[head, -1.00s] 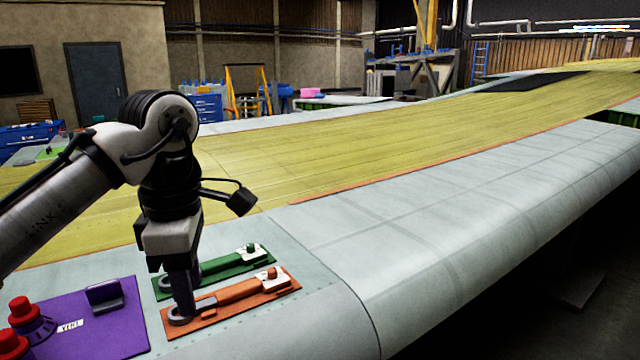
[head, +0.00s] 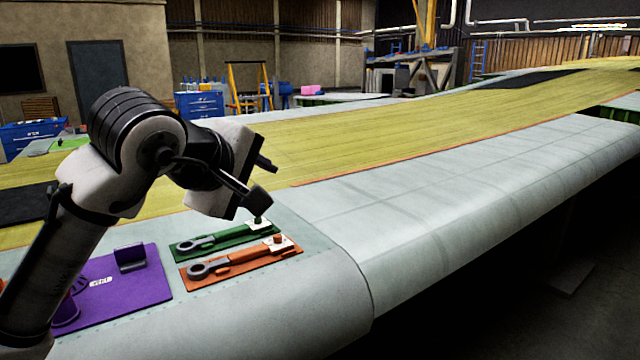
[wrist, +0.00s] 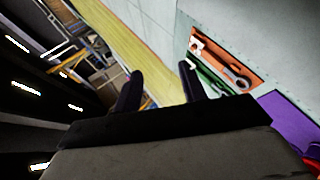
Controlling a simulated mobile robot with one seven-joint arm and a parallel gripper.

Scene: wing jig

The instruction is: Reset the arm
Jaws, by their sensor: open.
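My gripper (wrist: 158,88) shows in the wrist view with two dark fingers apart and nothing between them. In the head view my arm is folded at the left, and the gripper end (head: 268,163) points to the right, raised above the wing surface. Below it, a green plate (head: 222,238) and an orange plate (head: 240,262) lie on the grey wing skin, each with a grey ring-ended tool on it. Both plates also show at the upper right of the wrist view. A purple plate (head: 150,287) with a small upright holder lies to their left, partly hidden by my arm.
The long grey and yellow wing (head: 450,190) stretches away to the right, mostly bare. A dark panel lies far along it. Blue tool cabinets (head: 200,105) and a yellow ladder (head: 264,85) stand behind. The floor at lower right is dark.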

